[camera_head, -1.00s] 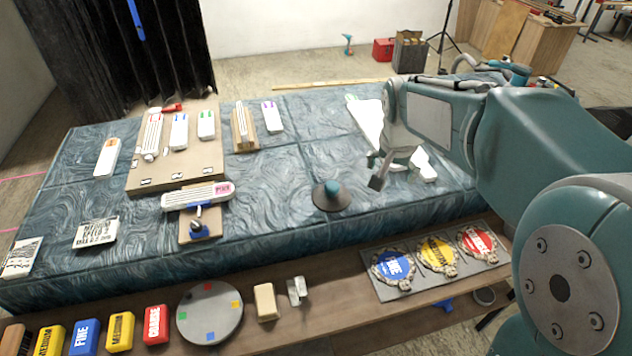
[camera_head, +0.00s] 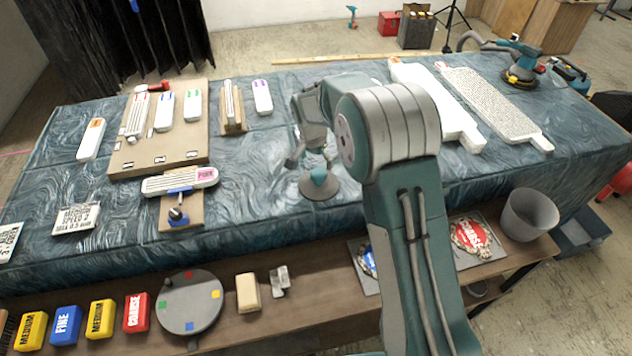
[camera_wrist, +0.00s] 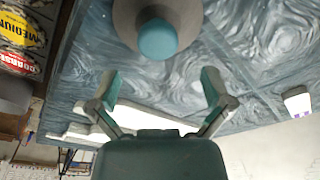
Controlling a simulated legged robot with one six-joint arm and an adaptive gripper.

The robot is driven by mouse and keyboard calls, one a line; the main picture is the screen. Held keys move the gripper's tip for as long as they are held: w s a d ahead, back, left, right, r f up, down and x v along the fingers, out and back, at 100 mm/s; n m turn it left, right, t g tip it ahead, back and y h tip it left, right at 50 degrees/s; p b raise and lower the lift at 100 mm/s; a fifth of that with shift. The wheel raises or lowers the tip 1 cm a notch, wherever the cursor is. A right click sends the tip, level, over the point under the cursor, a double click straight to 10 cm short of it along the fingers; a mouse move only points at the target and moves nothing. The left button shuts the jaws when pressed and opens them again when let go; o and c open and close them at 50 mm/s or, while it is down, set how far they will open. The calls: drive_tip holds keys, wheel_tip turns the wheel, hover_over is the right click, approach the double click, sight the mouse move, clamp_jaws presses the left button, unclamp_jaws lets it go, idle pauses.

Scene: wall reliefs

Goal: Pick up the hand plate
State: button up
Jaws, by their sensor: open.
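The hand plate appears to be the dark grey round disc with a teal knob (camera_head: 319,184), lying on the blue-grey swirled relief surface near its front edge. In the wrist view its grey disc and teal knob (camera_wrist: 158,40) show at the top centre, cut off by the frame edge. My gripper (camera_head: 312,158) is just behind and above it in the head view, partly hidden by my arm. In the wrist view my gripper (camera_wrist: 160,88) has its two fingers spread wide with nothing between them. The knob is beyond the fingertips, not touched.
A pink-labelled white sanding block (camera_head: 180,182) on a small stand is left of the plate. Long white boards (camera_head: 435,98) lie behind right. A wooden shelf (camera_head: 330,300) runs along the front, holding a round turntable (camera_head: 189,302) and a grey bucket (camera_head: 530,215).

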sight(319, 173)
drive_tip(key=shift+w+d+f, duration=0.1)
drive_tip(key=shift+d+f, duration=0.2)
drive_tip(key=shift+f, duration=0.25)
drive_tip(key=f, duration=0.5)
drive_tip(key=shift+w, duration=0.3)
drive_tip(key=shift+d+r, duration=0.1)
drive_tip(key=c, duration=1.2)
